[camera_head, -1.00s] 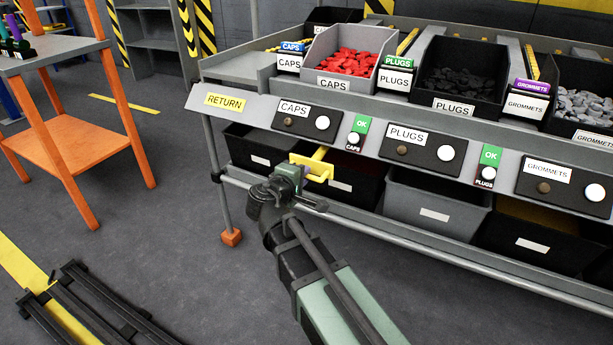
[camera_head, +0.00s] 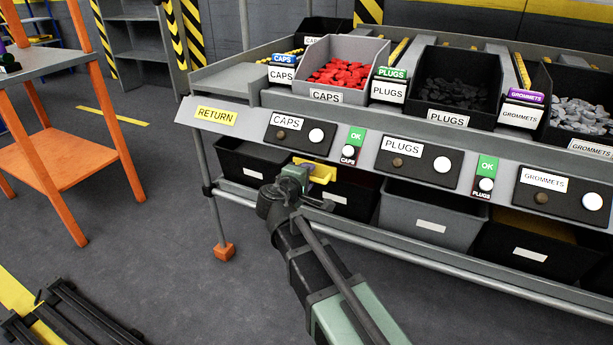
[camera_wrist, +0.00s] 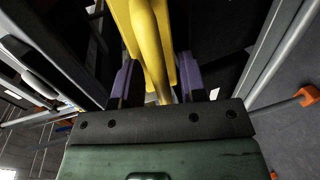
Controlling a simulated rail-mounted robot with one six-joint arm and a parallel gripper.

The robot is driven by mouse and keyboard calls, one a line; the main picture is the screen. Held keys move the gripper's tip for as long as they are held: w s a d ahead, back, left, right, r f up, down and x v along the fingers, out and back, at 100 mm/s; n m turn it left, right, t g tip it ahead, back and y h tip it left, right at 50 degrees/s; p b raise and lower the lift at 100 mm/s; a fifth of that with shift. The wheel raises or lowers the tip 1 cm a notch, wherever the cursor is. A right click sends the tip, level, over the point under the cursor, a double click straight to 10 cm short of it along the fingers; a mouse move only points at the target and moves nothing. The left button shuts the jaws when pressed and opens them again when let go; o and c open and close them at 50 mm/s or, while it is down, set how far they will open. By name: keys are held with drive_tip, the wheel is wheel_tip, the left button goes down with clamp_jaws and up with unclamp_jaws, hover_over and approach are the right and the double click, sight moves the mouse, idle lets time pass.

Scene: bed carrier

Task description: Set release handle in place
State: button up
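A yellow handle (camera_head: 321,172), which I take to be the release handle, is at the tip of my gripper (camera_head: 298,176). In the wrist view the yellow handle (camera_wrist: 150,35) lies between the two purple fingers of my gripper (camera_wrist: 155,80), which look closed on it. In the head view it appears in front of the lower bins, below the CAPS panel (camera_head: 299,133) of the rack. I see no contact between handle and rack. Its far end is cut off in the wrist view and partly hidden in the head view.
The rack carries red caps (camera_head: 349,72), dark plugs and grey grommets in upper bins. A grey lower bin (camera_head: 432,215) and black ones sit beneath the sloped panel. An orange-framed table (camera_head: 62,160) stands left. Floor between table and rack is clear.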

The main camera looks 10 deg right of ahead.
drive_tip(key=p+v, duration=0.2)
drive_tip(key=v, duration=0.8)
drive_tip(key=shift+s+a+r, duration=0.15)
drive_tip(key=shift+s+a, duration=0.1)
drive_tip(key=shift+s, duration=0.05)
drive_tip(key=s+d+f+m+g+y, duration=0.3)
drive_tip(key=s+f+m+g, duration=0.1)
drive_tip(key=s+f+g, duration=0.2)
drive_tip(key=s+d+f+m+g+y, duration=0.3)
drive_tip(key=s+f+m+g, duration=0.1)
drive_tip(key=s+f+g, duration=0.25)
drive_tip(key=s+d+r+m+y+p, duration=0.1)
drive_tip(key=s+d+m+y+p, duration=0.15)
drive_tip(key=d, duration=0.45)
wheel_tip(320, 180, up, 37)
drive_tip(key=p, duration=3.6)
drive_tip(key=shift+w+a+f+m, duration=0.25)
drive_tip(key=shift+w+a+m, duration=0.1)
